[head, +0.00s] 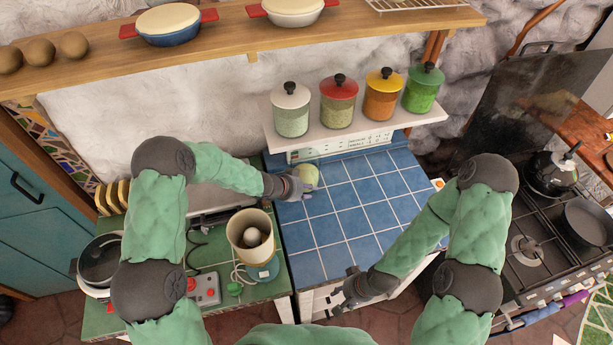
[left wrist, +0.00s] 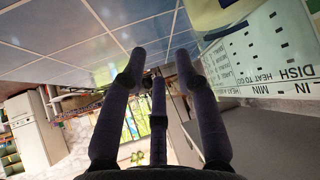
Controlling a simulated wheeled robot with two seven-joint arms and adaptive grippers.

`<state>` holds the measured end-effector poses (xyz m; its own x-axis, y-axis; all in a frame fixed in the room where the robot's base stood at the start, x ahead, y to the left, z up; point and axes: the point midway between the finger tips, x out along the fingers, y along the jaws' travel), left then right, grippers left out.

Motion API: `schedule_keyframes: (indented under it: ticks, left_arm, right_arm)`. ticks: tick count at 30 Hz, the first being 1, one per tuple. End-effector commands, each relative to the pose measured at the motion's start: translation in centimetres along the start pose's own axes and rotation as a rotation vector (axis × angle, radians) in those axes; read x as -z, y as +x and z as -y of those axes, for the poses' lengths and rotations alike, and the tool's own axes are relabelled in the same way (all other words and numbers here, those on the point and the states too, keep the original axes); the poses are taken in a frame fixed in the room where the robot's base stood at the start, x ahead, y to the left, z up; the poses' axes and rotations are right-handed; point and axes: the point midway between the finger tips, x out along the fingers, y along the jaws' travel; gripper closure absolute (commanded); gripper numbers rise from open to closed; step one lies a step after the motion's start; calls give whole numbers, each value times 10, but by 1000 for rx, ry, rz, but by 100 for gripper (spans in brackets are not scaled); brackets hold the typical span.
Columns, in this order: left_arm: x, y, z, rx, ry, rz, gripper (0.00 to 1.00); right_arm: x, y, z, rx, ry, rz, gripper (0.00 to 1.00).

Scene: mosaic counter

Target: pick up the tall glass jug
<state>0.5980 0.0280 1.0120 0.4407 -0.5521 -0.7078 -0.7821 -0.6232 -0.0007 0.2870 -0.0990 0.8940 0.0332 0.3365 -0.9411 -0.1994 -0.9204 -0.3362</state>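A pale green-yellow, glassy-looking object (head: 308,174) stands on the blue tiled counter (head: 345,215), at its back left. It may be the tall glass jug, but I see it mostly from above and cannot be sure. My left gripper (head: 297,186) is beside it at its left, close to the tiles; I cannot tell whether they touch. In the left wrist view the gripper's fingers (left wrist: 158,75) are spread with nothing between them, and part of a yellowish, clear-edged object (left wrist: 210,14) shows at the top right. My right gripper (head: 352,287) is low, at the counter's front edge; its fingers are too small to read.
Several lidded jars (head: 338,103) stand on a white ledge (head: 357,136) behind the counter. A stove (head: 535,240) with a kettle (head: 552,172) is at the right. Most blue tiles are clear.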

Motion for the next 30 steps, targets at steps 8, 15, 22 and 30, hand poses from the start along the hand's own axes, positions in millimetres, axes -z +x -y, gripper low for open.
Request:
schedule_keyframes:
  ticks: [8, 15, 22, 30]
  left_arm:
    - [2, 22, 1, -1, -1, 0, 69]
    - [4, 52, 3, -1, -1, 0, 69]
    - [4, 58, 3, 0, -1, 0, 69]
    - [4, 57, 3, 0, -1, 0, 100]
  right_arm:
    - [0, 1, 0, 0, 0, 0, 60]
    - [0, 3, -1, 0, 0, 0, 60]
    - [0, 3, -1, 0, 0, 0, 60]
    - [0, 3, -1, 0, 0, 0, 60]
